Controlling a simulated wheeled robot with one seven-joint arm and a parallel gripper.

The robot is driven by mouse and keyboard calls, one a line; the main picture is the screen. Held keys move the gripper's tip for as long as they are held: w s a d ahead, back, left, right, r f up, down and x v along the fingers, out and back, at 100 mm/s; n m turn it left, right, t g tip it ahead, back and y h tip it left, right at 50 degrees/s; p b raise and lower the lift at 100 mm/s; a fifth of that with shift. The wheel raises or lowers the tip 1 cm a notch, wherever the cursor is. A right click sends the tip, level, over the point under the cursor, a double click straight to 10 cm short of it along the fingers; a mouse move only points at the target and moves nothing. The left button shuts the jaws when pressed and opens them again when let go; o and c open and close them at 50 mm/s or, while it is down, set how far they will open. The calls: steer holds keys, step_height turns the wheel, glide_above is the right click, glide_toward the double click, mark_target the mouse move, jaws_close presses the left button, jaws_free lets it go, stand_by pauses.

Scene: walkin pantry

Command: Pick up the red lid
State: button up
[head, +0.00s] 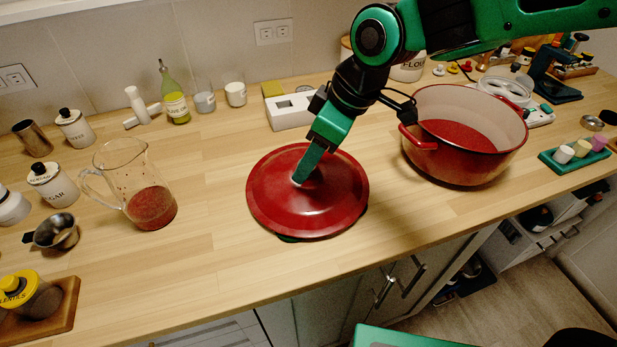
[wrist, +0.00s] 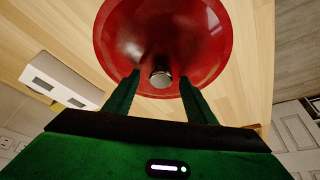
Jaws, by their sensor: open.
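The round red lid (head: 272,205) lies flat on the wooden counter in the middle of the head view, with a bit of dark green showing under its front edge. In the wrist view the lid (wrist: 205,32) fills the upper middle, and its round metal knob (wrist: 161,78) stands at its centre. My gripper (head: 302,177) is over the middle of the lid, pointing down. In the wrist view its two green fingers (wrist: 158,88) are apart, one on each side of the knob, with gaps to it. My fingers hide the knob in the head view.
A large red pot (head: 450,168) stands to the lid's right, close to my arm. A white box-like device (head: 291,112) sits behind the lid. A glass jug (head: 130,190) with red contents stands to the left. The counter between jug and lid is clear.

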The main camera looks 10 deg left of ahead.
steer(key=shift+f, duration=0.15)
jaws_close()
steer(key=shift+a, duration=0.1)
stand_by(1.3)
